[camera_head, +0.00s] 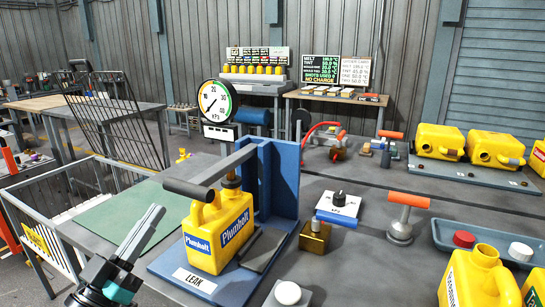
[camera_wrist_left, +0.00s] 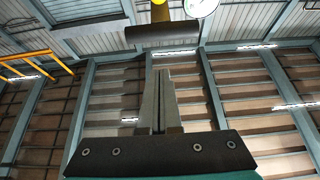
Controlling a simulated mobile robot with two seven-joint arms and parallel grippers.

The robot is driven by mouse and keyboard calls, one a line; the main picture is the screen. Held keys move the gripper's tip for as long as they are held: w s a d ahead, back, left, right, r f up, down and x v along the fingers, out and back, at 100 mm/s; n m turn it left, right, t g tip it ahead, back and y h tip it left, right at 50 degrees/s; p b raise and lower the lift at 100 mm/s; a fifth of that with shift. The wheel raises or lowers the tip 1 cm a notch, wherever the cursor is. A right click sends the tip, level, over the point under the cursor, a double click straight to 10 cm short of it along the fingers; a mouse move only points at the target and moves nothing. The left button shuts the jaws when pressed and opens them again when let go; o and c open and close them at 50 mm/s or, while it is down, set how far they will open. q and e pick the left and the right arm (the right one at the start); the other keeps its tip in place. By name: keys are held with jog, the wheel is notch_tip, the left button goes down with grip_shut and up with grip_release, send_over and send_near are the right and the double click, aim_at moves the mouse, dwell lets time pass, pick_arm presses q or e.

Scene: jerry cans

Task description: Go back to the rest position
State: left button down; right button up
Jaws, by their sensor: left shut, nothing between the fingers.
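My left gripper (camera_head: 155,213) is at the lower left in the head view, shut and empty, its fingers pointing up and to the right. It is apart from the yellow Plumholt jerry can (camera_head: 218,232), which stands upright in the blue leak-test fixture (camera_head: 281,183) to its right. The fixture's lever with a dark grip (camera_head: 190,189) reaches over the can. In the left wrist view the shut fingers (camera_wrist_left: 161,75) point towards the dark grip (camera_wrist_left: 162,33), with a gap between. My right gripper is in neither view.
A pressure gauge (camera_head: 215,101) stands behind the can. A green mat (camera_head: 125,218) lies left of the fixture. A wire rack (camera_head: 35,225) stands at the far left. A brass block (camera_head: 314,237), an orange-handled tool (camera_head: 400,220) and more yellow cans (camera_head: 478,278) are to the right.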

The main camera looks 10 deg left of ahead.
pick_arm(q)
jog(key=s+d+f+g+y, duration=0.2)
jog(key=d+f+g, duration=0.25)
jog(key=f, duration=0.55)
jog(key=s+d+f+g+y, duration=0.25)
jog(key=f+g, duration=0.25)
jog(key=f, duration=0.5)
jog(key=s+d+f+n+g+y, duration=0.1)
jog(key=s+f+g+y, duration=0.1)
jog(key=s+f+g, duration=0.45)
jog(key=s+f+n+g+y, duration=0.1)
jog(key=s+f+g+y, duration=0.15)
jog(key=s, duration=0.75)
notch_tip(320, 180, down, 20)
jog(key=a+g+p, duration=0.1)
jog(key=s+a+f+p, duration=0.1)
jog(key=s+a+f, duration=0.5)
jog(key=s+f, duration=0.5)
notch_tip(320, 180, down, 2)
jog(key=shift+s, duration=0.2)
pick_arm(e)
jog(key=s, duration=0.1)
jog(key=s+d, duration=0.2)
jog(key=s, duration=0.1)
pick_arm(q)
jog(key=shift+g, duration=0.25)
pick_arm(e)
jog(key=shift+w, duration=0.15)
